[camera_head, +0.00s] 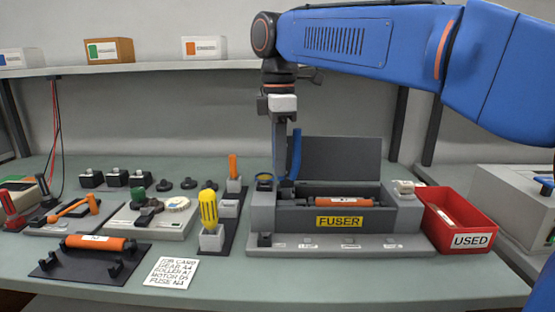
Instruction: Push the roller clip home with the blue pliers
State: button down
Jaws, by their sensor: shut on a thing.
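My gripper (281,172) points straight down over the left end of the fuser unit (400,215). It is shut on the blue pliers (296,155), whose blue handle rises just right of the fingers. The pliers' tip is low at the left end of the fuser's open bay; whether it touches anything is too small to tell. An orange roller (350,202) with a white label lies in the bay. The roller clip cannot be made out; the gripper and pliers cover part of that end.
The fuser's grey lid (335,162) stands up behind the bay. A red USED bin (465,222) stands close on the right. A yellow screwdriver (208,208) stands upright on the left. Another orange roller (97,243) lies on a black mat. A handwritten note (171,271) lies in front.

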jog(key=shift+d, duration=0.6)
dwell(0.4)
jog(key=shift+a+r, duration=0.1)
jog(key=shift+a, duration=0.1)
dwell(0.4)
jog(key=shift+r, duration=3.9)
